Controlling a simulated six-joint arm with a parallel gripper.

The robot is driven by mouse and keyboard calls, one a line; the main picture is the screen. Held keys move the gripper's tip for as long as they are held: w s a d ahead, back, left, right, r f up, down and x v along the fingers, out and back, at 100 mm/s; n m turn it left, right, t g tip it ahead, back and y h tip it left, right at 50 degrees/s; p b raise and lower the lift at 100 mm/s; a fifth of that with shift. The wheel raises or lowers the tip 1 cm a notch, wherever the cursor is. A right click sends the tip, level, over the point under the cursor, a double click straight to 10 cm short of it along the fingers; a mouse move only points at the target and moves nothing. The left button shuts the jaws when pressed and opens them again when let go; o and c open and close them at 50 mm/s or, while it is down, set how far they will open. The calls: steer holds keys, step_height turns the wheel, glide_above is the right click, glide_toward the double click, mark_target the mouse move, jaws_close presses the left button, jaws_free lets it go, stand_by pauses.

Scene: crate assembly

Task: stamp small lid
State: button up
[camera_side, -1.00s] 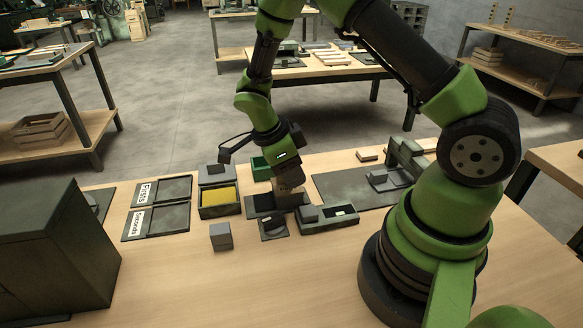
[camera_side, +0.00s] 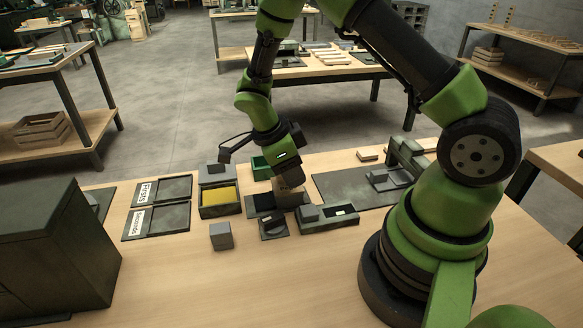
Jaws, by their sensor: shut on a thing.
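My gripper (camera_side: 288,186) points down over a dark pad in the middle of the bench. It is shut on a small brown wooden piece (camera_side: 291,199), probably the stamp, held low at the dark pad (camera_side: 258,203). The fingers and my wrist hide much of it, and I cannot tell whether it touches what lies below. In front stands a small dark stand with a round part (camera_side: 272,229). A grey tray (camera_side: 329,220) with a dark block lies just right of it. I cannot make out the small lid for certain.
An open box with a yellow inside (camera_side: 220,197) stands left of my gripper, a green bin (camera_side: 261,167) behind. A grey cube (camera_side: 221,237) sits in front. Labelled dark plates (camera_side: 157,205) lie further left, near a large dark cabinet (camera_side: 55,250). The front bench is clear.

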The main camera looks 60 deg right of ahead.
steer(key=shift+s+f, duration=0.2)
steer(key=shift+f, duration=0.05)
steer(key=shift+w+r, duration=0.1)
steer(key=shift+r, duration=3.5)
